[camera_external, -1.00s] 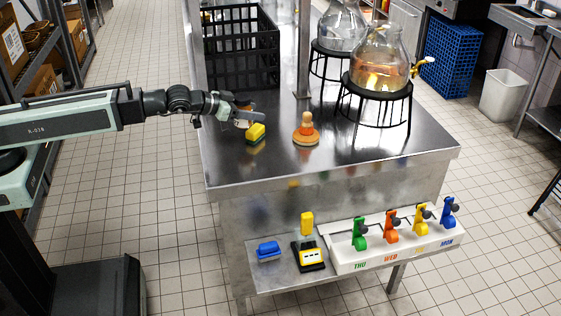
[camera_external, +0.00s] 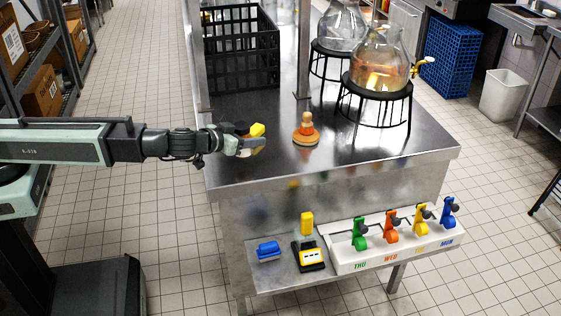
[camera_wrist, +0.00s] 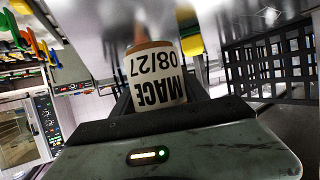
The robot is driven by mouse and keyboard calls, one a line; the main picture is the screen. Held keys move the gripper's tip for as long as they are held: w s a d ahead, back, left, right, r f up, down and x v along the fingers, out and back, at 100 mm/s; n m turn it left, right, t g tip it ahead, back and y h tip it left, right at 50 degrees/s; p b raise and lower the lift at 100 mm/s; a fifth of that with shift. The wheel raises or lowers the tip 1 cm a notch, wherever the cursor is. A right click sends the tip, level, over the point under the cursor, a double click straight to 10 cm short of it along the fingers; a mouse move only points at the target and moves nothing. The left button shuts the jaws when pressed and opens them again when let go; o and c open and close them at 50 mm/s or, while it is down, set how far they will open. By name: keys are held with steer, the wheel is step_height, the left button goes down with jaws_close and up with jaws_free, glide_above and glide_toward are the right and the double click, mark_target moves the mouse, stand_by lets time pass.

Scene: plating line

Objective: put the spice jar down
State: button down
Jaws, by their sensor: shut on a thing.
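The spice jar (camera_wrist: 155,82) fills the middle of the wrist view. It has a white label reading "MACE 08/27", upside down in the picture, and a brown band at the picture's upper end. My gripper (camera_external: 248,146) is shut on it. In the outside view my gripper is over the left part of the steel table (camera_external: 350,150). The jar is mostly hidden there, and I cannot tell whether its base touches the table.
A yellow block (camera_external: 257,129) is close to my gripper. An orange stacked piece (camera_external: 306,131) stands to the right. A black crate (camera_external: 240,60) is behind; glass vessels on black stands (camera_external: 378,92) are at the right. The table's front right is clear.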

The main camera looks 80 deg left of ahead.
step_height(320, 180, down, 4)
steer(key=b, duration=0.4)
steer(key=shift+r, duration=0.15)
steer(key=c, duration=0.6)
jaws_free()
steer(key=shift+s+r+p, duration=0.1)
steer(key=shift+p, duration=0.2)
steer(key=p+v, duration=0.2)
steer(key=v, duration=0.5)
steer(key=shift+r+p, duration=0.1)
steer(key=shift+p, duration=0.3)
steer(key=shift+s, duration=0.15)
